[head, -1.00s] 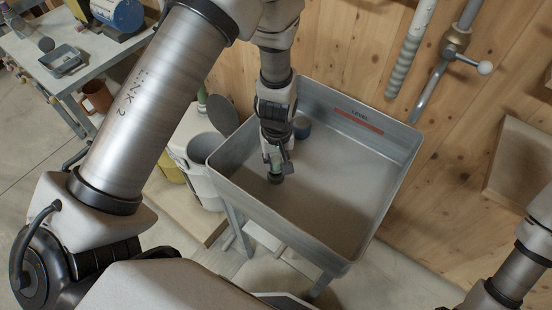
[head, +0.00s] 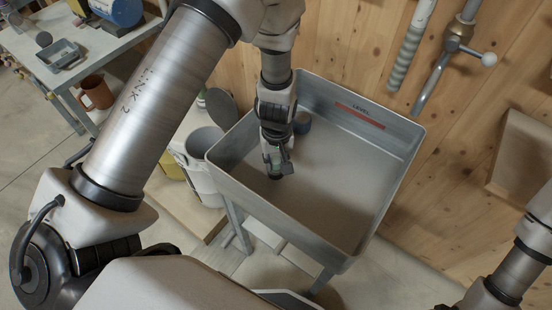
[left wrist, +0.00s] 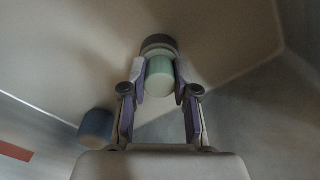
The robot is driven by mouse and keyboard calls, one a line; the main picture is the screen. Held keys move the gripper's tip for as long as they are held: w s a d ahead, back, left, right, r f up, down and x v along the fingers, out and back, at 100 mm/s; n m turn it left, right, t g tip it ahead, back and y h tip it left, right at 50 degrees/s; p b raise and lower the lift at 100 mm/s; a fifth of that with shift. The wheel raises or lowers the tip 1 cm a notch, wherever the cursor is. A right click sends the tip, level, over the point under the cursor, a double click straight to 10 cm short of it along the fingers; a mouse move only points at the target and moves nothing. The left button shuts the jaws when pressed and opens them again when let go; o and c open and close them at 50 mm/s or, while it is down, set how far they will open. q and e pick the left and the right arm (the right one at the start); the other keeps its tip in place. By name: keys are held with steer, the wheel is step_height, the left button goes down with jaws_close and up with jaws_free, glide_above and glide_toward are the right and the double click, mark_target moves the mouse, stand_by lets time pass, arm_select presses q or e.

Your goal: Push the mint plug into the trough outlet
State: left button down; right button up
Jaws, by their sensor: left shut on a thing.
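The mint plug (left wrist: 160,77) is a short pale green cylinder between the two fingers of my left gripper (left wrist: 160,80). In the head view, the left gripper (head: 277,166) points down inside the grey metal trough (head: 330,190), shut on the plug, of which only a little shows. A dark round collar (left wrist: 158,43) sits at the plug's far end in the left wrist view. I cannot tell whether it belongs to the plug or the outlet, nor how deep the plug sits. The outlet is not clearly seen. My right gripper is out of view.
A dark blue cylinder (head: 302,123) stands in the trough's back left corner, near the gripper. A red LEVEL strip (head: 360,116) marks the back wall. A grey bucket (head: 205,150) stands left of the trough. The trough's right side is clear.

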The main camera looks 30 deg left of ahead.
mark_target(277, 160)
arm_select(q)
steer(key=c, duration=0.8)
jaws_free()
step_height(277, 160, up, 12)
steer(key=shift+d, duration=0.1)
